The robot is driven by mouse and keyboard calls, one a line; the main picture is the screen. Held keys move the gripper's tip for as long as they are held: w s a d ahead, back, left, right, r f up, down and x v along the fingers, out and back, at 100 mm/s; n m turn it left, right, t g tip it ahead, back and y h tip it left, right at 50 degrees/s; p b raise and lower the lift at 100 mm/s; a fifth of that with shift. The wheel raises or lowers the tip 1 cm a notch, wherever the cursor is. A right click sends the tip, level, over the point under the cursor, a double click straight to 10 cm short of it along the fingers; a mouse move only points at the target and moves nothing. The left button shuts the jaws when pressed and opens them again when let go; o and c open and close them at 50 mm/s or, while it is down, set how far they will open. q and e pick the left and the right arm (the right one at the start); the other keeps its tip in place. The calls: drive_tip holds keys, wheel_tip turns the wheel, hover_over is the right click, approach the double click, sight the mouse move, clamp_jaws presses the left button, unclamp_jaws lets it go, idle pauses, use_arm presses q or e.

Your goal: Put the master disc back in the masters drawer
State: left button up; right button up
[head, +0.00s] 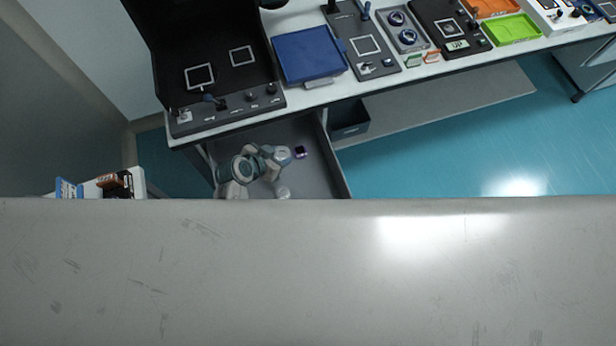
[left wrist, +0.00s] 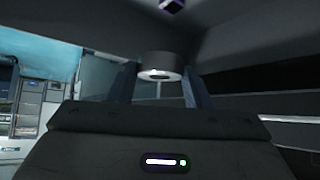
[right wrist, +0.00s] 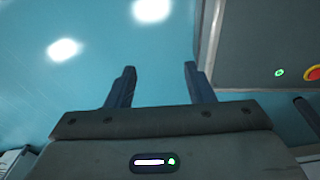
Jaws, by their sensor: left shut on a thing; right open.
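My left gripper (left wrist: 158,74) is shut on a small grey cylinder, which appears to be the master disc (left wrist: 160,66), between its fingertips in the left wrist view. In the head view my left arm reaches down over an open grey drawer (head: 322,178) below the bench's left part. The gripper's fingers and the disc cannot be made out clearly there. I cannot tell whether the disc touches the drawer. My right gripper (right wrist: 160,70) is open and empty in the right wrist view, above teal floor.
A small dark block with purple edges (left wrist: 173,4) lies beyond the held disc. The bench holds a black open case (head: 215,50), a blue tray (head: 308,55) and several fixtures. A dark bin (head: 349,120) stands right of the drawer. A red button (right wrist: 313,73) shows at right.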

wheel_tip(320, 180, up, 6)
drive_tip(key=d+p, duration=0.1)
drive_tip(key=p, duration=0.4)
use_arm(q)
drive_tip(key=d+f+m+g+b, duration=0.1)
drive_tip(key=d+f, duration=0.2)
drive_tip(key=f, duration=0.1)
drive_tip(key=s+d+f+m+h+b, duration=0.1)
drive_tip(key=d+f+m+b, duration=0.1)
drive_tip(key=f, duration=0.3)
drive_tip(key=s+d+f+m+g+h+b, duration=0.1)
drive_tip(key=d+f+b, duration=0.1)
drive_tip(key=d+f, duration=0.1)
drive_tip(key=shift+d+f+m+g, duration=0.15)
drive_tip(key=shift+f, duration=0.3)
drive_tip(key=shift+d+f+m+g, duration=0.15)
drive_tip(key=shift+f, duration=0.3)
drive_tip(key=shift+f+b, duration=1.4)
drive_tip(key=shift+f, duration=0.4)
use_arm(e)
wheel_tip(320, 180, down, 8)
drive_tip(key=shift+w+r, duration=0.25)
use_arm(q)
drive_tip(key=shift+f, duration=0.1)
drive_tip(key=o, duration=1.2)
drive_tip(key=shift+s, duration=0.1)
drive_tip(key=shift+o, duration=0.2)
use_arm(e)
drive_tip(key=shift+a+f, duration=0.2)
